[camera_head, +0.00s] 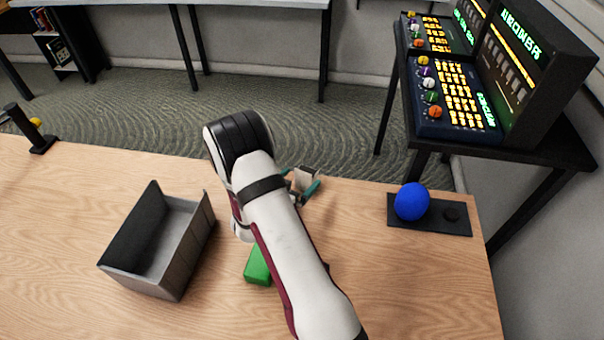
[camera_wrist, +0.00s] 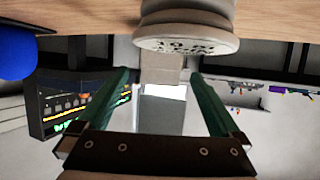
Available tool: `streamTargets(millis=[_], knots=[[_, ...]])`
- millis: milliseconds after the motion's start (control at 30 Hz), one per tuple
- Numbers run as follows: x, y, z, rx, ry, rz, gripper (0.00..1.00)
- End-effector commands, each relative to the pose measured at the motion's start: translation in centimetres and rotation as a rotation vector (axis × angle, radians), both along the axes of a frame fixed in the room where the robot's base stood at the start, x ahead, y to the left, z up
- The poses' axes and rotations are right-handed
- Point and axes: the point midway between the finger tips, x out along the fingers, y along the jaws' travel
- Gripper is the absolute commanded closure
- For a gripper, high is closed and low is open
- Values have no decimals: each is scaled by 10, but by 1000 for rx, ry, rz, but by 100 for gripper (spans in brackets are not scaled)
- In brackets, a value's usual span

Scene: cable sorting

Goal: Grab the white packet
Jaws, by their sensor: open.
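The white packet (camera_head: 305,179) appears as a small pale block near the table's far edge in the head view, between the teal fingers of my gripper (camera_head: 302,184). In the wrist view my gripper (camera_wrist: 161,76) is open, with one teal finger on each side. A pale block (camera_wrist: 162,68) that looks like the packet lies between the fingertips, with a visible gap on both sides. My arm hides part of the table below the gripper in the head view. I cannot tell whether the packet stands on the table.
A grey open box (camera_head: 192,243) stands left of my arm. A green block (camera_head: 257,266) lies partly hidden beside the arm. A blue ball (camera_head: 411,201) rests on a dark tray (camera_head: 455,228) at right. A pale round thing with lettering (camera_wrist: 186,32) fills the wrist view's top middle.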

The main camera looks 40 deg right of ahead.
Motion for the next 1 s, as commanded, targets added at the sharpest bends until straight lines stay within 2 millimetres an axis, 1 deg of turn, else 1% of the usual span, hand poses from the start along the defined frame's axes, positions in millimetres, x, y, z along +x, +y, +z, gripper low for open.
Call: streamTargets(millis=[33, 133, 300, 433, 600, 633, 767, 800, 867, 900, 967, 1000], knots=[[0, 0, -9, 1, 3, 1, 0], [1, -3, -19, 2, -1, -2, 0], [15, -30, -32, 2, -2, -2, 0], [22, -41, -37, 1, -3, 0, 0], [22, -41, -37, 2, -1, 2, 0], [22, -41, -37, 2, -1, 2, 2], [22, -41, -37, 2, -1, 2, 25], [22, -41, -37, 2, -1, 2, 32], [22, -41, -37, 2, -1, 2, 43], [22, -41, -37, 2, -1, 2, 50], [22, -41, -37, 2, -1, 2, 61], [22, -41, -37, 2, -1, 2, 68]])
